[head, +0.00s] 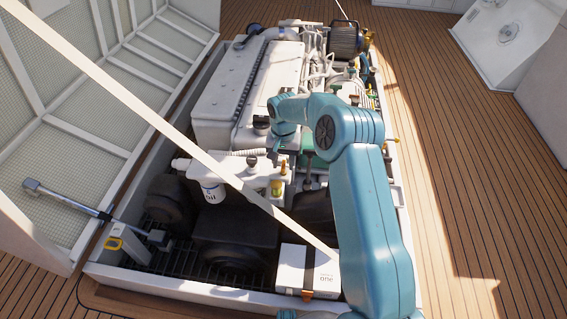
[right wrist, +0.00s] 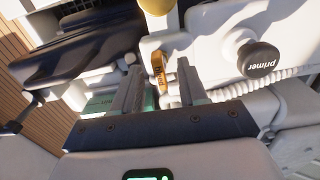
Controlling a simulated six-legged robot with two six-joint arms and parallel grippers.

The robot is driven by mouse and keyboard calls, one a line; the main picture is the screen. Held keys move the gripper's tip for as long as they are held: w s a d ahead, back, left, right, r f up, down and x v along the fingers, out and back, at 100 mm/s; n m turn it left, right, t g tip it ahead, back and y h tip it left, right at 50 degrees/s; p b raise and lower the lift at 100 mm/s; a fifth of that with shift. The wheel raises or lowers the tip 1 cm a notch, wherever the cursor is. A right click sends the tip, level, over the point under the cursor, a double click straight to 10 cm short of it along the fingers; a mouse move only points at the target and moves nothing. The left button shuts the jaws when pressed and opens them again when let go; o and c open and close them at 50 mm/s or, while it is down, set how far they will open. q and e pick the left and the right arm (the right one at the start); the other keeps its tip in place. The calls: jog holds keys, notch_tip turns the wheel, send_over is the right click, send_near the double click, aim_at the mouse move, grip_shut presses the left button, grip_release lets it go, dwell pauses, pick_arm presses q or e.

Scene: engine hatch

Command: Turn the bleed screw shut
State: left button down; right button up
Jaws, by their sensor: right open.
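The bleed screw (right wrist: 158,70) shows in the right wrist view as a small upright yellow-orange lever with dark lettering, on a white housing. My right gripper (right wrist: 160,70) is open, with one finger on each side of the lever in the picture. I cannot tell whether the lever is within the jaws' depth or a little beyond them; no contact shows. In the head view my right gripper (head: 284,152) is small and partly hidden by its own arm, above the white filter housing (head: 230,172). My left gripper is in neither view.
A black knob marked "primer" (right wrist: 258,59) stands right of the lever, with a ribbed white hose (right wrist: 258,88) below it. A yellow round part (right wrist: 155,5) is at the top edge. In the head view, the large engine cover (head: 235,90) lies behind and a white box (head: 305,270) in front.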

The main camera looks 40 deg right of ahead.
aim_at(283, 164)
notch_tip(283, 164, up, 15)
jog(key=p, duration=0.3)
jog(key=shift+a, duration=0.1)
jog(key=s+a+f+n+y, duration=0.3)
jog(key=a+f+n, duration=0.2)
jog(key=a+f, duration=1.3)
jog(key=s+a+f+n, duration=0.2)
jog(key=s+a+f, duration=0.4)
jog(key=s+a, duration=0.4)
jog(key=s+a+n+y, duration=0.1)
jog(key=s+a, duration=0.4)
jog(key=s, duration=0.5)
notch_tip(283, 164, up, 18)
jog(key=s+p, duration=0.1)
jog(key=p, duration=1.7)
jog(key=shift+f+p, duration=0.15)
jog(key=shift+p, duration=0.25)
